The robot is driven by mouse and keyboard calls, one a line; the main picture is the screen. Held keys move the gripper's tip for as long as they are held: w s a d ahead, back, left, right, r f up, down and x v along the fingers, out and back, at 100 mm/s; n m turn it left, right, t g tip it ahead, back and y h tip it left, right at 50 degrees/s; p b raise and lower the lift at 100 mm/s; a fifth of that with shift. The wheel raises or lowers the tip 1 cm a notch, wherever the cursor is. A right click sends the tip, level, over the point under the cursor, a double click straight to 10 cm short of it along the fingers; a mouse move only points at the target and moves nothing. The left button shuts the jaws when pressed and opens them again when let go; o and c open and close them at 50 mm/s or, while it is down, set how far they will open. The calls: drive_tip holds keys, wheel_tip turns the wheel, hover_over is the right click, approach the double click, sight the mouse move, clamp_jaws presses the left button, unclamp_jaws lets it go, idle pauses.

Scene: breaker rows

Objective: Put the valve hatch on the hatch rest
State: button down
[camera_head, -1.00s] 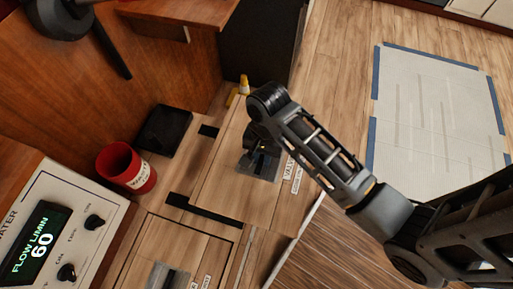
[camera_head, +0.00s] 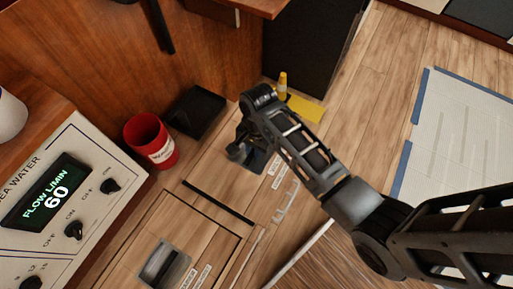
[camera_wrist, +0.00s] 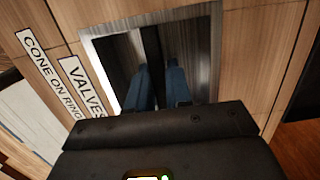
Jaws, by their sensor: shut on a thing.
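The valve hatch (camera_head: 213,166) is a wooden panel with a metal recessed pull, below and left of my arm's end in the head view. In the wrist view the hatch (camera_wrist: 246,62) carries a VALVES label beside the recess. My gripper (camera_wrist: 162,70) has its blue fingers inside the recess, shut on the dark bar of the pull. In the head view my gripper (camera_head: 242,150) largely hides the pull. I cannot tell whether the hatch is raised. A pale sheet edged with blue tape (camera_head: 462,130) lies on the floor at right; I cannot tell whether it is the hatch rest.
A second panel with a metal pull (camera_head: 165,264) is at the bottom. A red mug (camera_head: 150,140) and a black tray (camera_head: 195,111) stand left of the hatch. A yellow cone (camera_head: 283,84) stands behind my gripper. A control box (camera_head: 65,205) fills the left. Floor is clear towards the sheet.

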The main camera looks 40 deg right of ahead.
drive_tip(key=shift+f+b, duration=0.3)
drive_tip(key=shift+f, duration=1)
drive_tip(key=shift+f, duration=0.1)
drive_tip(key=c, duration=1)
unclamp_jaws()
drive_tip(key=shift+f, duration=0.1)
drive_tip(key=shift+c, duration=0.2)
drive_tip(key=r+p, duration=0.1)
drive_tip(key=r, duration=0.3)
drive_tip(key=d+r+p, duration=0.1)
drive_tip(key=r, duration=0.3)
drive_tip(key=r+p, duration=0.1)
drive_tip(key=r, duration=0.3)
drive_tip(key=shift+w+d+r, duration=0.1)
drive_tip(key=shift+w+d, duration=0.1)
